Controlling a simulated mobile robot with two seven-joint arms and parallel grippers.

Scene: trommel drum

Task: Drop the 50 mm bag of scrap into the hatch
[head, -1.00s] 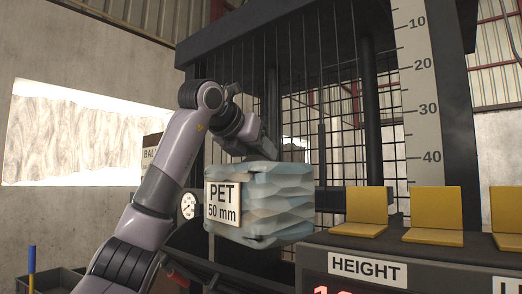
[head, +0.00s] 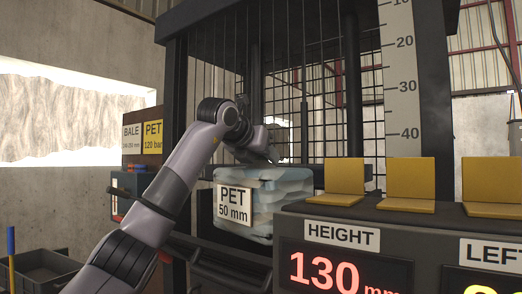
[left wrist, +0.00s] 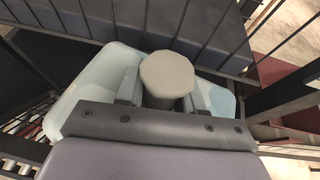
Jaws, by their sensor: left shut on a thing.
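The bag of scrap (head: 279,204) is a pale blue-grey block with a white label reading PET 50 mm. It hangs in front of the dark barred press (head: 300,90), left of the control panel. My left gripper (head: 262,158) is shut on its top. In the left wrist view, the fingers (left wrist: 168,96) close around a round grey knob (left wrist: 167,72) above the bag (left wrist: 98,78). I cannot make out which opening is the hatch. My right gripper is not in view.
The control panel (head: 420,226) stands at the lower right with yellow brackets (head: 405,185) on top and a red display reading 130 mm. Dark rails (head: 215,260) run below the bag. Signs (head: 143,136) and a grey bin (head: 48,272) are at the left.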

